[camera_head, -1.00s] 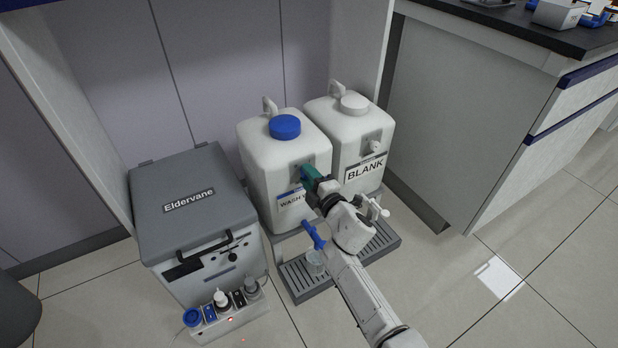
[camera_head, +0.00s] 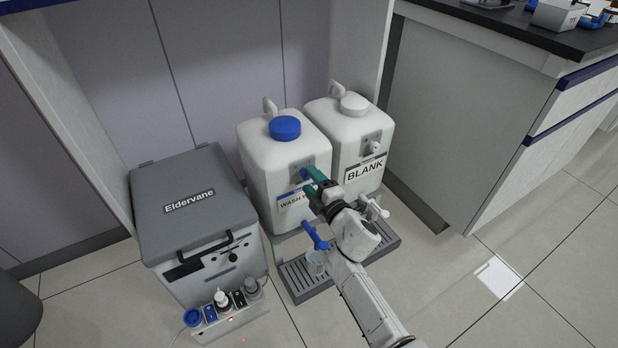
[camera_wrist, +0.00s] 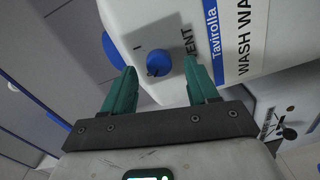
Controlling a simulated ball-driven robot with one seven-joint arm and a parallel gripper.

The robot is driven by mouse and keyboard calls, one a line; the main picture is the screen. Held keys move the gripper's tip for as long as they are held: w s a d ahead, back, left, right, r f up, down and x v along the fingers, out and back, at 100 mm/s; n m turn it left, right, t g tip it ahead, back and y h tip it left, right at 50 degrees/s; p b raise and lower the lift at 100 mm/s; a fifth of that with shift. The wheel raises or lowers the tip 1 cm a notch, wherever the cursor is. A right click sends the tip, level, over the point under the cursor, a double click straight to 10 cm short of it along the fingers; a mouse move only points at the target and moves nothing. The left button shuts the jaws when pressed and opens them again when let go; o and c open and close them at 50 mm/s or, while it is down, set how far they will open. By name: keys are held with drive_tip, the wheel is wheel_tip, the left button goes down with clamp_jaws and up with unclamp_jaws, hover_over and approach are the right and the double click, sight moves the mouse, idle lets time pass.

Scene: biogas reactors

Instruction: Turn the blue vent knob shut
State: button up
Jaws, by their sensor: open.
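The blue vent knob (camera_wrist: 159,62) sits on the white wash container (camera_wrist: 140,22), beside the printed word VENT. In the head view the knob (camera_head: 304,173) shows small on the front of the wash container (camera_head: 262,165), partly hidden by my gripper. My gripper (camera_head: 312,182) is open, its green fingers in front of the knob. In the wrist view my gripper (camera_wrist: 160,82) has one finger on each side of the knob, with gaps to both. The knob appears just beyond the fingertips, and I see no contact. A small dark mark shows at the knob's lower edge.
The BLANK container (camera_head: 345,130) stands close on the right. The grey Eldervane box (camera_head: 190,205) stands left.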

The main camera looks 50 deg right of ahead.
drive_tip(key=p+v, duration=0.1)
drive_tip(key=v, duration=0.8)
idle(0.3)
drive_tip(key=s+a+f+m+g, duration=0.3)
drive_tip(key=s+f+m+g, duration=0.3)
drive_tip(key=s+m+g, duration=0.4)
drive_tip(key=s+a+m+g+y, duration=0.3)
drive_tip(key=s+a+g+y, duration=0.15)
drive_tip(key=s+a, duration=0.7)
wheel_tip(320, 180, up, 32)
drive_tip(key=s+g+p, duration=0.1)
drive_tip(key=s+p, duration=0.1)
drive_tip(key=p, duration=3)
drive_tip(key=shift+s+d, duration=0.25)
